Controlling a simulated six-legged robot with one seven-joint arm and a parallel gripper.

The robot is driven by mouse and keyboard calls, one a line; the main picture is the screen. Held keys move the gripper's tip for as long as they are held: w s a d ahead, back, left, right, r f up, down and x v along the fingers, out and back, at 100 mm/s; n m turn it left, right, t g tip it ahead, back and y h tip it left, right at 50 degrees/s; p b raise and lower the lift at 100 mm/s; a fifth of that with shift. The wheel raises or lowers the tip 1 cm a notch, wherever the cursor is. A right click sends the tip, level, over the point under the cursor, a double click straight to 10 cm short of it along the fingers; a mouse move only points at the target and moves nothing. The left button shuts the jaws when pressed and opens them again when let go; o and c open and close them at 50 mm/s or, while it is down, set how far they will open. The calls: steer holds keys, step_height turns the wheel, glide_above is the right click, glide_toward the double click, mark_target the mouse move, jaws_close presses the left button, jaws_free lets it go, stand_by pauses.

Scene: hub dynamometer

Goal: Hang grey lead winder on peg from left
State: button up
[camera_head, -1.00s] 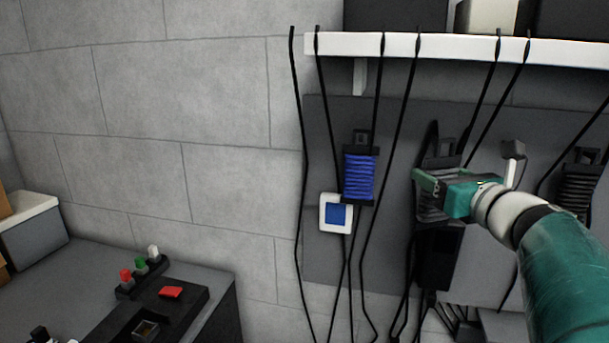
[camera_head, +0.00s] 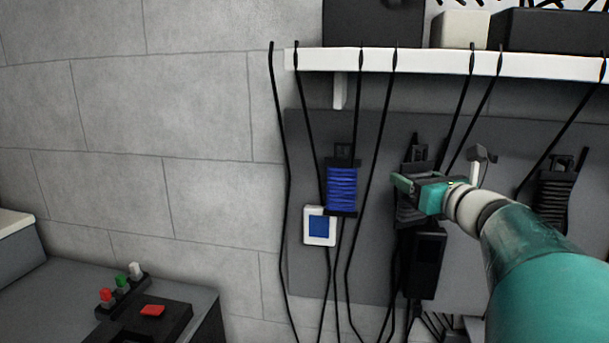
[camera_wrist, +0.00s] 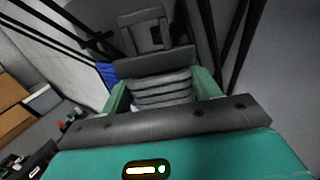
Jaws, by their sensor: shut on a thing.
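The grey lead winder (camera_head: 409,211) is a dark frame wound with grey lead, in front of the grey wall panel. My gripper (camera_head: 407,187) is shut on it. In the wrist view the grey windings (camera_wrist: 162,88) sit between my green fingers, with the slotted end of the frame (camera_wrist: 150,37) beyond them. A blue lead winder (camera_head: 341,188) hangs on the panel to the left. A darker winder (camera_head: 556,192) is at the right. The peg behind the held winder is hidden, and I cannot tell whether the winder touches it.
Black leads hang from a white shelf (camera_head: 430,60) down past the panel (camera_head: 385,125). A white-and-blue socket (camera_head: 320,226) is below the blue winder. A black box (camera_head: 427,262) is below my gripper. A pale hook-like part (camera_head: 481,160) is just right. A bench (camera_head: 60,285) stands lower left.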

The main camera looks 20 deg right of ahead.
steer(key=shift+w+d+f, duration=0.1)
steer(key=shift+w+d, duration=0.3)
steer(key=shift+w, duration=0.2)
steer(key=shift+w+d, duration=0.4)
steer(key=shift+w, duration=0.15)
steer(key=shift+w+d+f, duration=0.2)
steer(key=shift+w+f, duration=0.1)
steer(key=shift+w, duration=0.1)
steer(key=shift+w+f, duration=0.1)
